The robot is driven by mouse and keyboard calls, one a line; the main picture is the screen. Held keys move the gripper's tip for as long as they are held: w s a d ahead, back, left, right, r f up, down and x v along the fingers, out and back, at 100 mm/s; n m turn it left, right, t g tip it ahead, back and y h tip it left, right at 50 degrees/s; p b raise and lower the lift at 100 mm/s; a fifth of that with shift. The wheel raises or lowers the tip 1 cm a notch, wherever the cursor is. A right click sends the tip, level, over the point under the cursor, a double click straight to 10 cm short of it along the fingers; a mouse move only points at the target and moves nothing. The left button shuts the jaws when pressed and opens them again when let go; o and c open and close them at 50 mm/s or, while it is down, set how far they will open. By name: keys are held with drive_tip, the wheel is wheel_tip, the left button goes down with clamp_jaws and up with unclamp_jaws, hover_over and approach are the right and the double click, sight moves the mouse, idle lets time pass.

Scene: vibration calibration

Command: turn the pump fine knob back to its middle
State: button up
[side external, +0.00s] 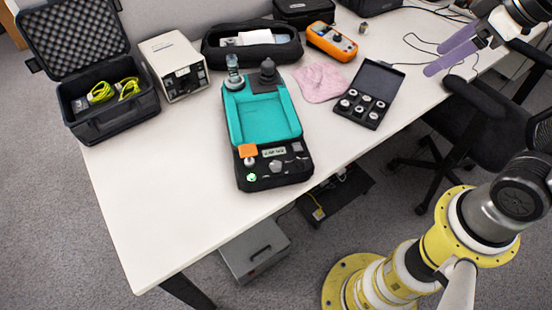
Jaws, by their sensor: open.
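A teal and black unit (265,115) lies on the white table, its front panel toward the near edge. The panel carries a small display (273,152), a grey knob (275,166), another small knob (250,160) and a green-lit spot (251,178). A dark knob-like part (267,70) and a clear-grey fitting (233,72) stand at its far end. I cannot tell which part is the pump fine knob or how it is turned. My gripper (446,57), with two purple fingers, is open and empty at the upper right, well away from the unit.
A case of small weights (371,67) and a pink cloth (321,81) lie right of the unit. An orange meter (332,41), black pouch (292,53), beige box (176,67) and open black case (74,115) surround it. The near-left white table (150,205) is clear.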

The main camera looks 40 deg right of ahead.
drive_tip(key=w+a+n+g, duration=0.1)
drive_tip(key=w+a+n, duration=0.3)
drive_tip(key=w, duration=0.5)
drive_tip(key=n+g, duration=0.5)
hover_over(276, 165)
wheel_tip(276, 165, down, 18)
wheel_tip(276, 165, down, 13)
drive_tip(key=shift+f, duration=0.1)
clamp_jaws()
